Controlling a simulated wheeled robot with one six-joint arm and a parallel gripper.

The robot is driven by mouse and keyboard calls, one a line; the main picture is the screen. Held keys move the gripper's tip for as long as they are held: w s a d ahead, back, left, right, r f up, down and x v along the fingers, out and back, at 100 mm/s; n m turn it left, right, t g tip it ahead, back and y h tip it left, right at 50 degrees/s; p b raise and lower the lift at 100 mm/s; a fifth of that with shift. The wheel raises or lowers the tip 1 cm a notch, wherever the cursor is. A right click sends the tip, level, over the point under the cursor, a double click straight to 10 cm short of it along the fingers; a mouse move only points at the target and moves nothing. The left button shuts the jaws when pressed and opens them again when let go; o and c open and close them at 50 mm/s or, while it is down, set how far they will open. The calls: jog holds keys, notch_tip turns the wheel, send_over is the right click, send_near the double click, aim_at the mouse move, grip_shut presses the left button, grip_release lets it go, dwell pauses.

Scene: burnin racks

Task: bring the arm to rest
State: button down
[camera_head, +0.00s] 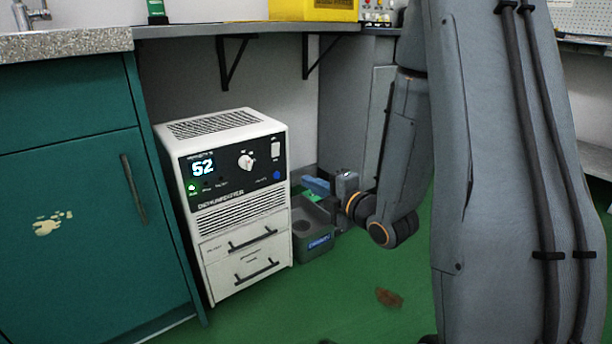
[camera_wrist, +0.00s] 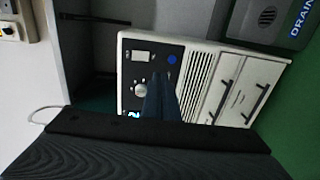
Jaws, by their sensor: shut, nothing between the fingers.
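My gripper (camera_head: 318,187) is in the lower middle of the head view, at the right side of a white dehumidifier (camera_head: 235,190). Its blue fingers are together with nothing between them. In the wrist view my gripper (camera_wrist: 160,85) points at the dehumidifier's front (camera_wrist: 205,62), which appears turned sideways. I cannot tell whether the fingers touch anything. The dehumidifier shows 52 on its lit display, with a white knob, a switch and a blue button. Both of its drawers look closed.
A grey drain bin (camera_head: 318,243) stands on the green floor right of the dehumidifier, below my gripper. A teal cabinet (camera_head: 80,200) is at the left. A shelf (camera_head: 240,29) runs above. A brown patch (camera_head: 389,298) lies on the otherwise clear floor in front.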

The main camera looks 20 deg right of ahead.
dwell(0.4)
jog(key=s+a+r+m+g+h+p, duration=0.1)
jog(key=s+a+m+g, duration=0.35)
jog(key=a, duration=0.35)
jog(key=s+a+r+m+g+h+p, duration=0.1)
jog(key=s+a+m+g+h+p, duration=0.1)
jog(key=s+a+m+g, duration=0.45)
jog(key=s+a+r+m+g+p, duration=0.15)
jog(key=s+a+r, duration=0.3)
jog(key=s, duration=0.85)
jog(key=s+a+r+m+g+p, duration=0.1)
jog(key=s+a+r+m+g, duration=0.35)
jog(key=s, duration=0.85)
jog(key=d+r+m+p, duration=0.1)
jog(key=d+r+p, duration=0.5)
jog(key=p, duration=0.6)
jog(key=d+r+m+h+p, duration=0.1)
jog(key=d+r+m+p, duration=0.1)
jog(key=d+r+p, duration=0.5)
jog(key=d+r+m+t+h+p, duration=0.1)
jog(key=d+r+p, duration=0.5)
jog(key=r+p, duration=0.7)
jog(key=shift+w+d+r+m+p, duration=0.2)
jog(key=shift+w+d+m+p, duration=0.1)
jog(key=shift+p, duration=2.35)
